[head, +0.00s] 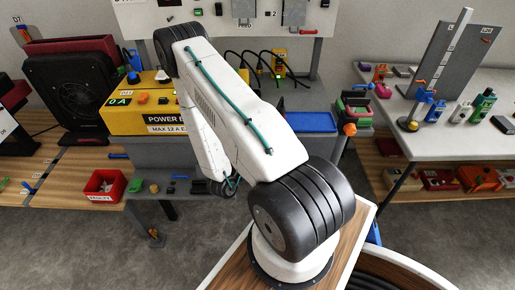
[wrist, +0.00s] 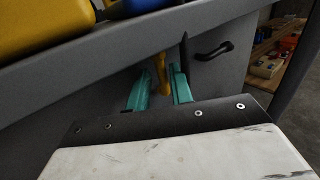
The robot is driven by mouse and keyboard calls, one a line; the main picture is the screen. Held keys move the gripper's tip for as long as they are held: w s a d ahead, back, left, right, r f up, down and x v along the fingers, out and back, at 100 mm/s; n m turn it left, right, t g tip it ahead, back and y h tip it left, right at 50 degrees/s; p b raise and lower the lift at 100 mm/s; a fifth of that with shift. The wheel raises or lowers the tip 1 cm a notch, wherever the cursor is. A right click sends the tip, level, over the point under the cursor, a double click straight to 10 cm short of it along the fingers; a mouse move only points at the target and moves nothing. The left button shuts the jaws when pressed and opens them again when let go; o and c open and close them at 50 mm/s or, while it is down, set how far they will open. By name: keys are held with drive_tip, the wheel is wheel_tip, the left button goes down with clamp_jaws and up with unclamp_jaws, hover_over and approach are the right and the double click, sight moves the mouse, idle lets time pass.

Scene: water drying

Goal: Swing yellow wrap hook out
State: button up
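The yellow wrap hook (wrist: 161,73) shows in the wrist view against the grey side panel (wrist: 105,92), under the ledge. My gripper (wrist: 160,90) has two teal fingers set apart, one on each side of the hook's lower part. A gap shows between the hook and the left finger. The right finger is closer to it, and I cannot tell whether it touches. The hook's lower end is hidden behind the dark edge of my gripper's body. In the head view my own arm hides the gripper, and I cannot make out the hook.
A black curved handle (wrist: 213,50) sits on the panel right of the hook. A thin black upright piece (wrist: 184,51) stands behind the right finger. The grey ledge (wrist: 150,32) overhangs above. The yellow power box (head: 140,109) and a blue tray (head: 311,122) are on the bench.

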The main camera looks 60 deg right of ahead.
drive_tip(key=a, duration=0.8)
drive_tip(key=shift+s, duration=0.15)
drive_tip(key=shift+d+f, duration=0.1)
idle(0.5)
